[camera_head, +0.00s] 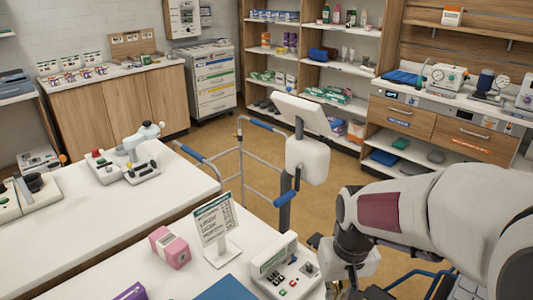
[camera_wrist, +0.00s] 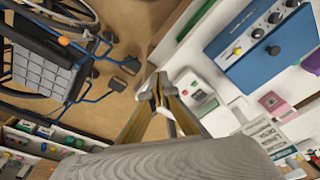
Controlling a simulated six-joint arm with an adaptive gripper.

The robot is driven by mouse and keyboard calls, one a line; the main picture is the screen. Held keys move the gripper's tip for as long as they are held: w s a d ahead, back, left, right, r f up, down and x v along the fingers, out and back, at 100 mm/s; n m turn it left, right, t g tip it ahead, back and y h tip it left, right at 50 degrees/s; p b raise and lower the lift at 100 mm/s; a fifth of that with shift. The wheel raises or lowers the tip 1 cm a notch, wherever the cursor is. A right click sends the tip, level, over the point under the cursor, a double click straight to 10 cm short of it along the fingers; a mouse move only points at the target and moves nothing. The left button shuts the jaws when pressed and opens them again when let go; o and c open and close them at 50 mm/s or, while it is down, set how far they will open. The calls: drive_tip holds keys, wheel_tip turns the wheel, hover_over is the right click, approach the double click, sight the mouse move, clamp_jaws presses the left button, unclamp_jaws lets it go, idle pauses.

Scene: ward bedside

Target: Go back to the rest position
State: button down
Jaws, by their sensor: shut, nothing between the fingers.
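My gripper shows in the wrist view (camera_wrist: 160,92), its two fingers coming together at the tips with nothing between them. It hangs over the gap between the white table and the floor in that view. In the head view my arm reaches in from the right, and the gripper (camera_head: 345,272) is at the bottom, just right of the white table's edge, partly cut off and hidden by my arm. It appears beside a white device with buttons (camera_head: 285,268). I cannot tell its exact height above the table.
The white table (camera_head: 120,215) also bears a pink box (camera_head: 170,248) and a standing card (camera_head: 214,222). A blue device (camera_wrist: 265,45) is on a white surface in the wrist view. A wheelchair (camera_wrist: 45,70) stands at left there. A walker frame (camera_head: 255,160) stands behind the table.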

drive_tip(key=s+d+r+m+t, duration=0.1)
drive_tip(key=s+d+r+t, duration=0.2)
drive_tip(key=s+r, duration=0.8)
drive_tip(key=shift+s+r+t, duration=0.3)
drive_tip(key=shift+s+t, duration=0.4)
drive_tip(key=shift+s, duration=1.6)
